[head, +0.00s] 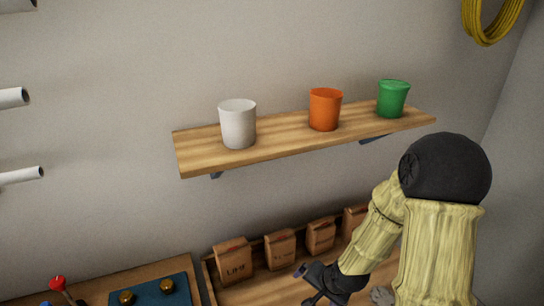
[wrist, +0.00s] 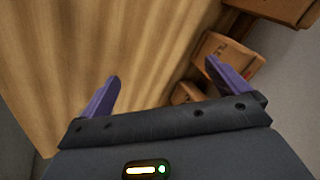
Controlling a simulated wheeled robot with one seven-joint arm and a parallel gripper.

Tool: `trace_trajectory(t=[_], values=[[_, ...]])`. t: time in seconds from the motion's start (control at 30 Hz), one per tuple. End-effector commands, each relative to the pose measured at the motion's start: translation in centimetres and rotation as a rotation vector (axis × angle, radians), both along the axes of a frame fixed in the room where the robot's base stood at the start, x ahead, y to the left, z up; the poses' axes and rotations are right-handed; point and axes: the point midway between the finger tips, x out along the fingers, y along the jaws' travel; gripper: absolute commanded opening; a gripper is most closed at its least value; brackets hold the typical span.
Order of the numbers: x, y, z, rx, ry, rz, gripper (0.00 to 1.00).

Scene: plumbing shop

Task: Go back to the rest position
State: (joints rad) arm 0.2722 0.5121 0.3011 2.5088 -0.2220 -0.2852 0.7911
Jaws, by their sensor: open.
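My gripper (wrist: 160,88) shows in the wrist view with its two purple fingers spread apart and nothing between them. Below the fingers are its dark palm and a small lit indicator. In the head view my gripper (head: 322,296) is at the lower edge, in front of the brown packages and over the wooden surface (head: 270,290). My arm comes in from the lower right. The fingertips are partly cut off by the frame's bottom edge in the head view.
A wall shelf (head: 285,140) holds a white cup (head: 238,125), an orange cup (head: 324,110) and a green cup (head: 392,98). Several brown packages (head: 233,262) line the wall below; one package (wrist: 222,55) is near the right finger. A blue tray (head: 150,285) is at lower left.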

Motion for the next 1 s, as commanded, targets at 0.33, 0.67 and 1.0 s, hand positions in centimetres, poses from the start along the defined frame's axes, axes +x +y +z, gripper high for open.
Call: trace_trajectory(t=[0.33,0.67,1.0], values=[[-5.3,-3.0,9.1,-0.325,0.075,0.348,1.00],[-9.4,-3.3,13.3,-0.383,0.127,0.549,1.00],[-9.4,-3.4,13.3,-0.384,0.129,0.551,1.00]])
